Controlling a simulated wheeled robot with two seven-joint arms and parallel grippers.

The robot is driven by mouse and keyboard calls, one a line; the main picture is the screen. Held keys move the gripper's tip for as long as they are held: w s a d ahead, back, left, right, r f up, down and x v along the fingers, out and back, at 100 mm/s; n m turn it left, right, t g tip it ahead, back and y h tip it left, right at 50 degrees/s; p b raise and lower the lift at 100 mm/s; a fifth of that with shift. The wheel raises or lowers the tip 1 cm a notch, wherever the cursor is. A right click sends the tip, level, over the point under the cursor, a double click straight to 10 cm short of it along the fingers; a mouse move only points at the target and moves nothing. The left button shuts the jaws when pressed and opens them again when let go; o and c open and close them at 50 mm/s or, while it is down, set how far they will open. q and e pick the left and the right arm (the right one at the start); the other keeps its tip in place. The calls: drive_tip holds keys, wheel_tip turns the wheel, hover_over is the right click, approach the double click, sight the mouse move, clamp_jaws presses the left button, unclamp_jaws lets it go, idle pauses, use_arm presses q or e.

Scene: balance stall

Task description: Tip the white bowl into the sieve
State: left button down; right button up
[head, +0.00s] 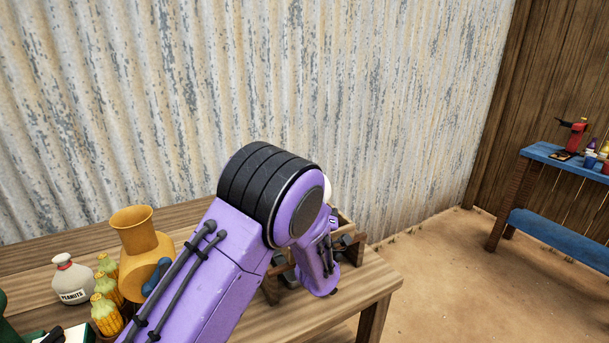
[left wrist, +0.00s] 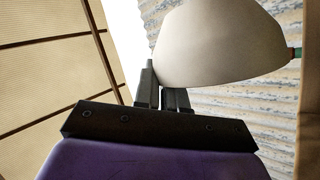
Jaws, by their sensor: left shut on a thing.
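My left gripper (left wrist: 160,88) is shut on the white bowl (left wrist: 218,45) at its edge in the left wrist view. The bowl's smooth, off-white outer side faces that camera, and its inside is hidden. In the head view my purple left arm covers the gripper and nearly all of the bowl; only a small white patch (head: 327,188) shows beside the dark joint. A wooden frame (head: 347,226) stands on the table behind the arm, mostly hidden; I cannot tell whether it is the sieve. My right gripper is in neither view.
On the wooden table (head: 372,284) stand a yellow-orange vase-like container (head: 137,240), a peanuts sack (head: 72,281) and corn cobs (head: 106,312), left of my arm. A corrugated wall (head: 400,90) rises behind. A blue bench (head: 555,155) stands far right, with open floor between.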

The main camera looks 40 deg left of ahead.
use_arm(q)
drive_tip(key=w+d+m+g+h+p, duration=0.2)
drive_tip(key=w+m+h+p, duration=0.3)
drive_tip(key=m+p, duration=0.3)
drive_tip(key=w+d+m+g+h+p, duration=0.2)
drive_tip(key=w+m+g+h+p, duration=0.3)
drive_tip(key=m+p, duration=0.4)
drive_tip(key=shift+d+f+p, duration=0.25)
drive_tip(key=shift+d+p, duration=0.05)
drive_tip(key=shift+p, duration=0.45)
